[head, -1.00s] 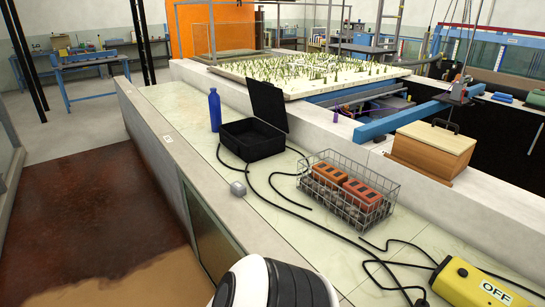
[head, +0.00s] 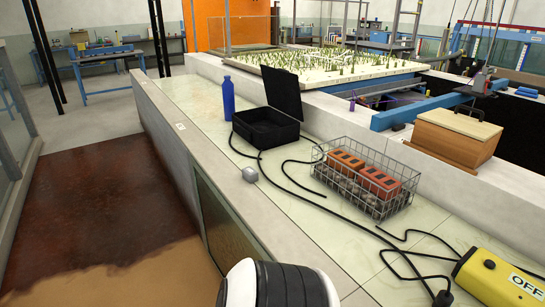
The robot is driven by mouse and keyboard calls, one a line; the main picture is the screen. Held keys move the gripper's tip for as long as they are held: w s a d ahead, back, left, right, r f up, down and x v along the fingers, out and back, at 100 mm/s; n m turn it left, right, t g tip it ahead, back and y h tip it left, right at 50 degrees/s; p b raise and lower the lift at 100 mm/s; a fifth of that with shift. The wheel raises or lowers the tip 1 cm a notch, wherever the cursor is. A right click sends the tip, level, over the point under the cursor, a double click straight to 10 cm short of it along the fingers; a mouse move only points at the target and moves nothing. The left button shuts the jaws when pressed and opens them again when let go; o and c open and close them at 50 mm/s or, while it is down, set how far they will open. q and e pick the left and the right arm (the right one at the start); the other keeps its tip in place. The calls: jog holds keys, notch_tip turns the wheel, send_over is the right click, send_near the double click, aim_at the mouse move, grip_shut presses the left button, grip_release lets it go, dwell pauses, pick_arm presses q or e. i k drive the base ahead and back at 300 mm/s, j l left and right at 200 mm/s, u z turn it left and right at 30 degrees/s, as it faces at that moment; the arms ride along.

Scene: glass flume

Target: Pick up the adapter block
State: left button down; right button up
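Neither of my grippers shows in the head view. Only a white and black rounded part of my arm shows at the bottom edge, well below the grey block in the picture.
An open black case (head: 266,130) and a blue bottle (head: 228,98) stand behind. A wire basket (head: 363,205) holds orange bricks (head: 379,182). Black cables cross the ledge to a yellow box (head: 487,281) marked OFF. A wooden box (head: 455,138) stands at right.

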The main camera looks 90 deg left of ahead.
aim_at(249, 173)
jog(key=u, duration=0.5)
jog(key=j+u, duration=0.1)
jog(key=u, duration=0.9)
jog(key=i+j+u, duration=0.1)
jog(key=u, duration=0.85)
jog(key=i+u, duration=0.1)
jog(key=u, duration=0.4)
